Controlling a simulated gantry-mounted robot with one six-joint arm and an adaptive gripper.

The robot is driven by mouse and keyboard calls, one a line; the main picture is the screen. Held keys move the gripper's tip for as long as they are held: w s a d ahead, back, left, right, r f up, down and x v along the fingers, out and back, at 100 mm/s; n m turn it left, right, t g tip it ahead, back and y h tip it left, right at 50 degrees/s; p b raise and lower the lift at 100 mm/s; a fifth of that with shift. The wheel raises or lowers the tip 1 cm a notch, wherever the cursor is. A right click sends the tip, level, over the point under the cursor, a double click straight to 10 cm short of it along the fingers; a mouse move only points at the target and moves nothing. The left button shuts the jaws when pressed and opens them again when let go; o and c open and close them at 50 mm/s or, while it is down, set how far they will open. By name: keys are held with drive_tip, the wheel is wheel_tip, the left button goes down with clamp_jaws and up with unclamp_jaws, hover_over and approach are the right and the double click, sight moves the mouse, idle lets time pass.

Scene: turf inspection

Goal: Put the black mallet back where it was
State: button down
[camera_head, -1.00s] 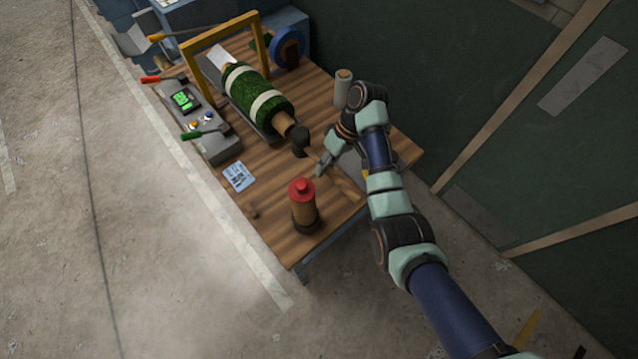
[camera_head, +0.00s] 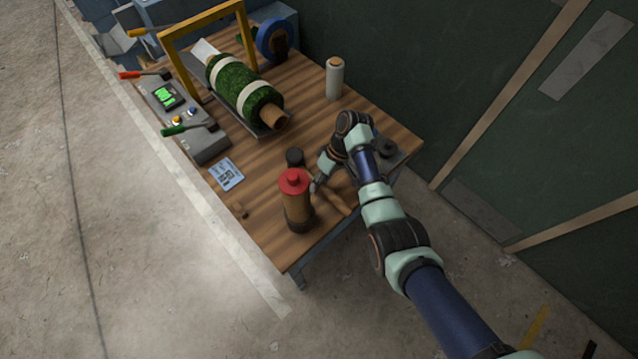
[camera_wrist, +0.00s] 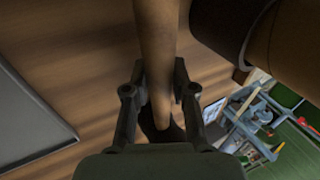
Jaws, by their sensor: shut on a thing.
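The black mallet has a black head (camera_head: 295,157) and a light wooden handle (camera_head: 336,199). In the head view the head shows just behind the red-capped canister, and the handle runs toward the table's front right. My gripper (camera_head: 317,184) is shut on the wooden handle. In the wrist view the handle (camera_wrist: 155,45) passes between the fingers of my gripper (camera_wrist: 155,95), with the dark head (camera_wrist: 160,128) partly hidden beyond them. I cannot tell whether the mallet touches the table.
The red-capped canister (camera_head: 297,205) stands close beside the mallet; its dark base (camera_wrist: 222,25) shows in the wrist view. A grey plate (camera_head: 401,157) lies at right under my arm. A turf roll (camera_head: 240,88), a white cylinder (camera_head: 334,78) and a blue card (camera_head: 227,174) are farther off.

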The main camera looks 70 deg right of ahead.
drive_tip(key=c, duration=1.4)
unclamp_jaws()
drive_tip(key=shift+f, duration=0.1)
drive_tip(key=o, duration=0.4)
drive_tip(key=shift+o, duration=0.2)
drive_tip(key=p+v, duration=0.2)
drive_tip(key=v, duration=1)
